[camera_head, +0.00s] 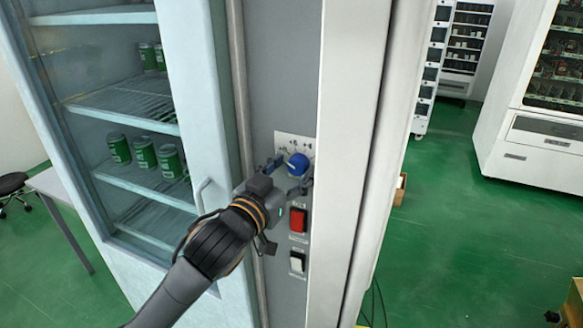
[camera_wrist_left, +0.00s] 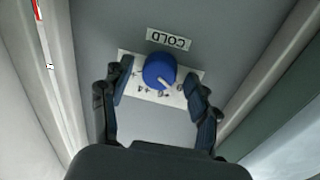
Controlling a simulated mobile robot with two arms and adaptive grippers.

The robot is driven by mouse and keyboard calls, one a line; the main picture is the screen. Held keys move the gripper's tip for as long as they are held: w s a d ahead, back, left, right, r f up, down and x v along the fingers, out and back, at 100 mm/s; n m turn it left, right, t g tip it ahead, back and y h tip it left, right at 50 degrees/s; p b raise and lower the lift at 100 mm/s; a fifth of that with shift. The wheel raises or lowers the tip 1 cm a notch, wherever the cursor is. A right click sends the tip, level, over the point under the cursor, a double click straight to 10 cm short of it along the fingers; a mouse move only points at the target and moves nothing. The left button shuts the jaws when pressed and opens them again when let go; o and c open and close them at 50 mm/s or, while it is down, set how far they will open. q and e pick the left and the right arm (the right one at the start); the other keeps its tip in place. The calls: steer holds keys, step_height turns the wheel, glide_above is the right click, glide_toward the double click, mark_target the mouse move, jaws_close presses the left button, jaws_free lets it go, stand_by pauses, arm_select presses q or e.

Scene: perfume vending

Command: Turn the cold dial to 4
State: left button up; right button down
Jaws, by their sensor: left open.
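The cold dial (camera_head: 298,164) is a round blue knob on a white number plate (camera_head: 290,141) on the grey panel beside the glass door. It also shows in the left wrist view (camera_wrist_left: 159,70), under a COLD label (camera_wrist_left: 168,39). Its white pointer line slants to the lower right there, toward the larger numbers near 6 and 8; the exact number is hard to read. The +4 mark lies below the dial. My left gripper (camera_head: 289,172) is open, with one finger on each side of the dial. A gap shows at the left finger. My right gripper is not in view.
A red switch (camera_head: 298,219) and a white switch (camera_head: 297,262) sit just below the dial. The fridge door's handle (camera_head: 203,195) is left of my gripper. A pale raised frame (camera_head: 345,150) borders the panel on the right.

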arm_select(q)
steer(key=c, duration=1.2)
steer(key=shift+r+m+p, duration=0.3)
steer(key=shift+m+p, duration=1)
steer(key=shift+p, duration=0.1)
steer(key=m+p, duration=0.4)
steer(key=shift+y, duration=0.3)
steer(key=m+p, duration=0.3)
steer(key=m, duration=0.1)
steer(key=shift+s+d+m+g, duration=0.1)
steer(key=shift+m+g, duration=0.2)
steer(key=m+y+p, duration=0.1)
steer(key=m+p, duration=0.1)
steer(key=m, duration=0.1)
steer(key=shift+f, duration=0.1)
steer(key=shift+m+p, duration=0.3)
steer(key=shift+p, duration=0.1)
steer(key=shift+d+f, duration=0.1)
